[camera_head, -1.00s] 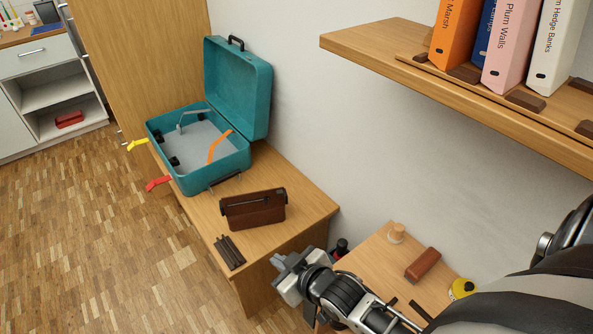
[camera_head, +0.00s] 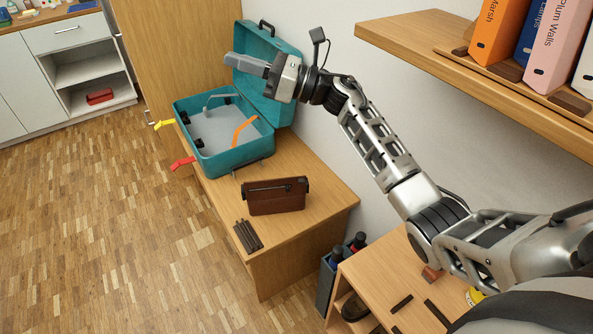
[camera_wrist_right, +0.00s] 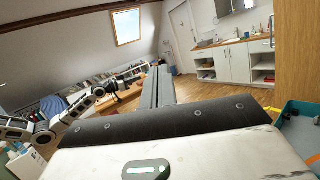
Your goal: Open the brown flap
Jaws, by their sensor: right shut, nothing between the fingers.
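The brown box (camera_head: 277,196), a small case with a dark top edge, stands upright on the wooden table. I see no separate open flap on it. My right gripper (camera_head: 241,66) is shut and empty, raised above the open teal case (camera_head: 228,157) and in front of its lid, well away from the brown box. Its closed fingers also show in the right wrist view (camera_wrist_right: 158,86). The brown box does not show there. What looks like my left arm (camera_wrist_right: 98,92) shows in the right wrist view, but its gripper is too small to read.
The teal case has yellow (camera_head: 164,125), red (camera_head: 182,163) and orange (camera_head: 244,130) levers. Dark sticks (camera_head: 248,235) lie in front of the brown box. A wall shelf (camera_head: 460,62) with binders is at upper right. The floor on the left is clear.

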